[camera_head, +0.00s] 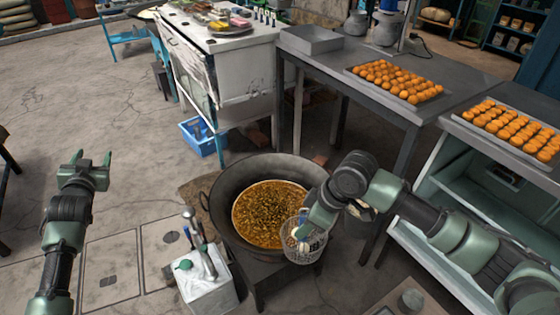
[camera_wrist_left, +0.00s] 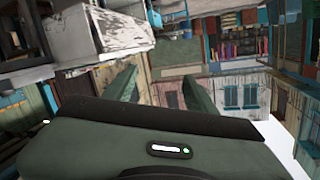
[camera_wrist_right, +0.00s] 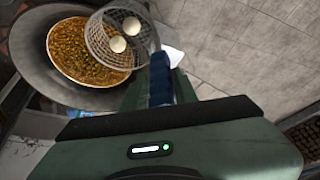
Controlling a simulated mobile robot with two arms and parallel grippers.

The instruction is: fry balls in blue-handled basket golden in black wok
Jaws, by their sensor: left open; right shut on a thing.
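The black wok (camera_head: 226,207) stands on a low stand in the middle of the head view, with bubbling golden oil (camera_head: 268,213) inside. My right gripper (camera_head: 312,222) is shut on the blue handle (camera_wrist_right: 159,80) of a wire basket (camera_head: 305,249). The basket hangs over the wok's near right rim, beside the oil. In the right wrist view the basket (camera_wrist_right: 117,40) holds pale balls (camera_wrist_right: 124,34), two clearly visible. My left gripper (camera_head: 88,165) is open and empty at the left, well away from the wok. Part of the basket is hidden behind my right gripper.
Trays of orange balls (camera_head: 398,80) (camera_head: 510,128) lie on the grey tables at the right. A white box (camera_head: 208,288) with utensils stands left of the wok. A blue crate (camera_head: 203,137) and a white worktable (camera_head: 225,65) are behind. The floor at the left is clear.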

